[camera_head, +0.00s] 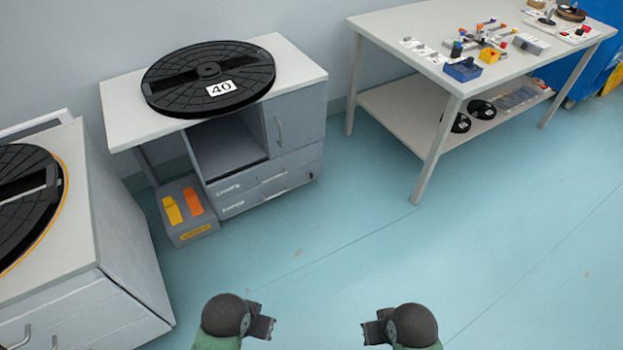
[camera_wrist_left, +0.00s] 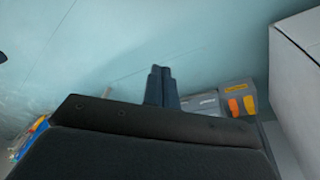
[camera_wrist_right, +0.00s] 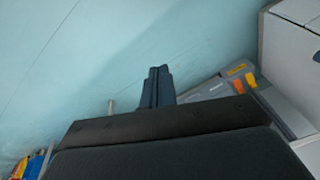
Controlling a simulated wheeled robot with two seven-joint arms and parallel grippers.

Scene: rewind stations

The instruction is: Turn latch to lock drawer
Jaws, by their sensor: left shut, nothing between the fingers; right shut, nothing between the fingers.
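The grey cabinet (camera_head: 283,128) stands against the wall at the upper left of the head view. Two low drawers (camera_head: 262,179) with bar handles show in its front, under an open bay and a small door. No latch can be made out at this size. My left gripper (camera_head: 270,328) is shut and empty, over the floor at the bottom of the head view. My right gripper (camera_head: 367,331) is shut and empty to the right of it. Both are well apart from the cabinet. Their closed fingers also show in the left wrist view (camera_wrist_left: 162,86) and right wrist view (camera_wrist_right: 158,86).
A black reel (camera_head: 165,88) marked 40 lies on the cabinet top. A grey box (camera_head: 187,221) with yellow and orange parts sits beside the cabinet. Another cabinet (camera_head: 122,230) stands at left. A table (camera_head: 392,47) with small parts stands at right. The floor between is clear.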

